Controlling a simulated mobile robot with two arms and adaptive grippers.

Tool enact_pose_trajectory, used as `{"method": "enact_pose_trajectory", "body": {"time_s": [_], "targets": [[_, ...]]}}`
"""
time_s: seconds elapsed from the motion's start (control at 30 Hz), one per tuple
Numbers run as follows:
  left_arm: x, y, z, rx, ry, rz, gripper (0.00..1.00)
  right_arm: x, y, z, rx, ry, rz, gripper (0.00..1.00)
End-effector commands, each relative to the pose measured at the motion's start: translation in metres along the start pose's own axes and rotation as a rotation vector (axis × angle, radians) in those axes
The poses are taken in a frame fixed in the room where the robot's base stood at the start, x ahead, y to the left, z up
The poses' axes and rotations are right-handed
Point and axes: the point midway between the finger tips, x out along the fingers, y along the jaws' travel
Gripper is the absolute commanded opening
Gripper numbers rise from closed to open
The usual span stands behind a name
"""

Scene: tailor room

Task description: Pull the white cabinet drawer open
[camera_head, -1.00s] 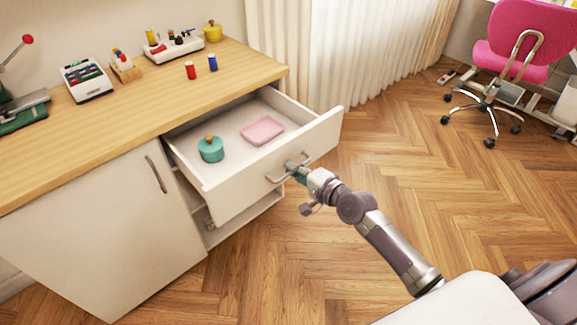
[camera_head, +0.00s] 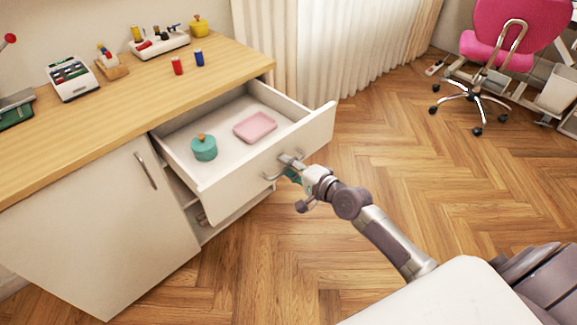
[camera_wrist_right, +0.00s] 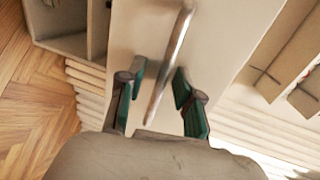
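The white cabinet drawer (camera_head: 236,194) stands pulled out from the cabinet under the wooden counter. Inside it lie a teal lidded pot (camera_head: 204,150) and a pink tray (camera_head: 255,127). Its metal bar handle (camera_head: 268,177) is on the front panel. My right gripper (camera_head: 289,168) is at the right part of this handle. In the right wrist view, the handle (camera_wrist_right: 176,38) runs between the two green-padded fingers of the right gripper (camera_wrist_right: 160,86), with a visible gap on each side. My left gripper is not in view.
A closed white cabinet door (camera_head: 90,230) with a metal handle is left of the drawer. Thread spools and sewing items stand on the wooden counter (camera_head: 130,100). The parquet floor (camera_head: 390,150) is clear right of the drawer. A pink chair (camera_head: 500,35) stands far right.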

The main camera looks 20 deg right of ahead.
Motion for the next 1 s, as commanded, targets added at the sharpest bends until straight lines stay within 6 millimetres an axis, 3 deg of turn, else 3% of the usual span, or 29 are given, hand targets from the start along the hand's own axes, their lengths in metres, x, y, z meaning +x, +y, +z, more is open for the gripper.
{"method": "enact_pose_trajectory", "body": {"time_s": [0.27,0.7,1.0], "targets": [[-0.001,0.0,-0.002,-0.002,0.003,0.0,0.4,-0.012,0.001,-0.001,0.0,0.001,0.002,0.34],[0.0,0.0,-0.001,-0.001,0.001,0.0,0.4,-0.099,0.002,0.0,-0.002,-0.001,0.004,0.34],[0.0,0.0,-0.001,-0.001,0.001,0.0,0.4,-0.12,0.0,0.0,0.0,0.0,0.0,0.34]]}}
